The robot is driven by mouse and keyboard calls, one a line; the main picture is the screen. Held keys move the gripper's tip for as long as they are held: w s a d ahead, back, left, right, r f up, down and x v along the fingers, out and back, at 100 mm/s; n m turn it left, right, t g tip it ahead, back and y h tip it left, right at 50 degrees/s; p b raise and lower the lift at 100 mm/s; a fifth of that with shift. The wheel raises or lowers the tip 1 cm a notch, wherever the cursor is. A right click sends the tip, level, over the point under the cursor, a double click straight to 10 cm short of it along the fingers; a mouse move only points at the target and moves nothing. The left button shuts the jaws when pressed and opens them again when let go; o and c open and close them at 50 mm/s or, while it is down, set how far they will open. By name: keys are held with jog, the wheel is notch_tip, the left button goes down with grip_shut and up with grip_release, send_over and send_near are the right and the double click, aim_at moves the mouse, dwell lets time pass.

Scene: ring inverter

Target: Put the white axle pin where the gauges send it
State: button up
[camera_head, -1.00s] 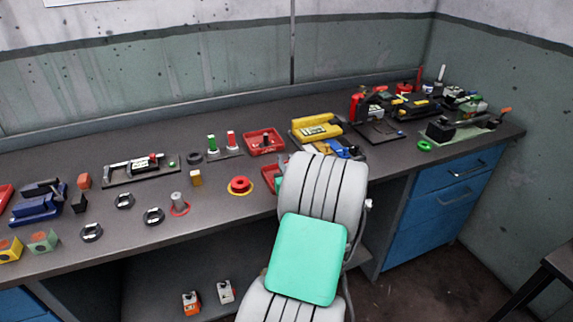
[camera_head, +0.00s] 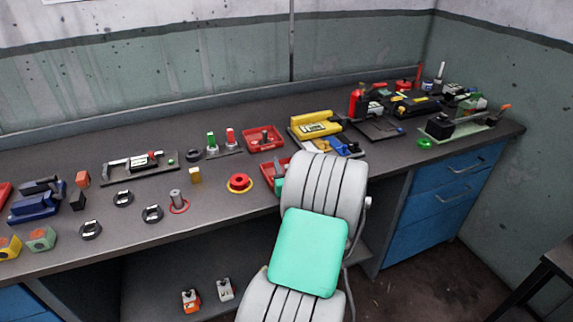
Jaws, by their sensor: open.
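A pale grey upright pin (camera_head: 176,197) stands inside a red ring mark on the bench; I cannot tell if it is the white axle pin. A thin whitish upright piece (camera_head: 440,71) stands at the far right back. A gauge with a green and a red pin (camera_head: 222,143) stands mid-bench. A long measuring tool (camera_head: 142,166), caliper-like, lies left of it. My gripper is not visible.
A red knob on a yellow disc (camera_head: 239,183), a brass-coloured block (camera_head: 195,177) and several dark rings stand on the bench (camera_head: 130,232). Tools crowd the right end. The front strip of bench is mostly clear.

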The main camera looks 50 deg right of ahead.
jog(key=shift+r+p, duration=0.35)
jog(key=b+v, duration=0.3)
jog(key=v, duration=0.9)
jog(key=shift+f+b, duration=0.2)
jog(key=shift+b, duration=0.15)
